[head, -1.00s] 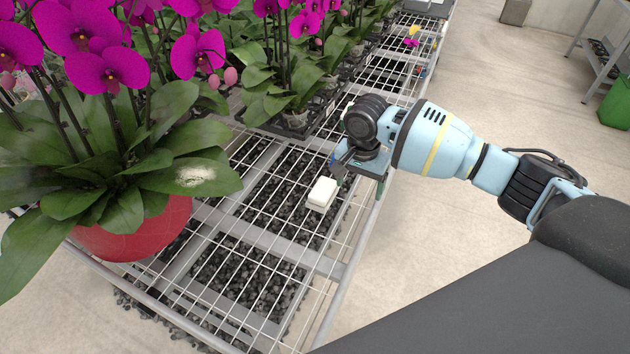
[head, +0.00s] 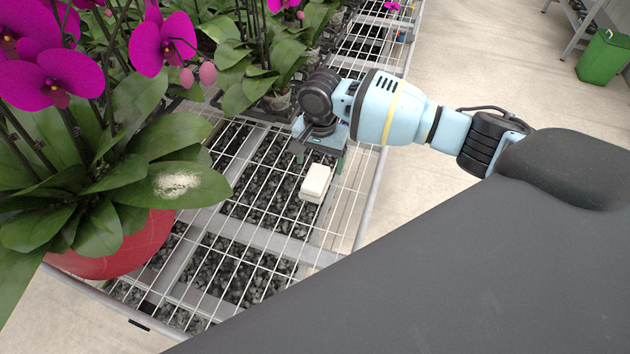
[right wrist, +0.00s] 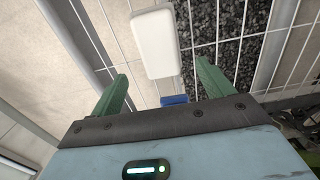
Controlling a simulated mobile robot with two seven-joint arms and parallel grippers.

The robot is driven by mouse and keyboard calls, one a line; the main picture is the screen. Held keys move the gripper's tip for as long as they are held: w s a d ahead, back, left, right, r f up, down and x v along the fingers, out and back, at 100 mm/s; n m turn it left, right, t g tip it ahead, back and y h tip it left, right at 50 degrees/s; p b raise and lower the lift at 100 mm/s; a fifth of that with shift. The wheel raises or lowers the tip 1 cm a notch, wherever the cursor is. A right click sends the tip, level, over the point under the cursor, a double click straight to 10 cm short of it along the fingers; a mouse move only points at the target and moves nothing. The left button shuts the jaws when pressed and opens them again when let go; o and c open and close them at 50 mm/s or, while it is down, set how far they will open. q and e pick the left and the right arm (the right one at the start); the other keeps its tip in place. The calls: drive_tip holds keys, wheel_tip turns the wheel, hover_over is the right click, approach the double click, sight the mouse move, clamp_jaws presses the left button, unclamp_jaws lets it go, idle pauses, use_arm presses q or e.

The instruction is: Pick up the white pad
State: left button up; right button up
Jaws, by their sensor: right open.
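The white pad (head: 315,183) lies on the wire mesh bench (head: 335,232), near its right edge. In the right wrist view the white pad (right wrist: 155,43) is just ahead of the fingertips, in line with the gap between them. My right gripper (head: 312,160) is just behind the pad in the head view, low over the mesh. A small blue piece (right wrist: 174,100) shows between the fingers. My left gripper is not in any view.
A red pot (head: 120,250) with a large magenta orchid stands at the left of the bench. One broad leaf carries a whitish patch (head: 176,184). More potted orchids (head: 262,75) stand behind my right gripper. A green bin (head: 604,56) stands on the floor at far right.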

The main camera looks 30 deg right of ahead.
sight(318, 171)
drive_tip(key=shift+f, duration=0.35)
wheel_tip(318, 171, down, 4)
drive_tip(key=shift+a+f+b, duration=0.1)
drive_tip(key=shift+f+b, duration=0.05)
drive_tip(key=shift+b, duration=0.25)
drive_tip(key=c, duration=1.1)
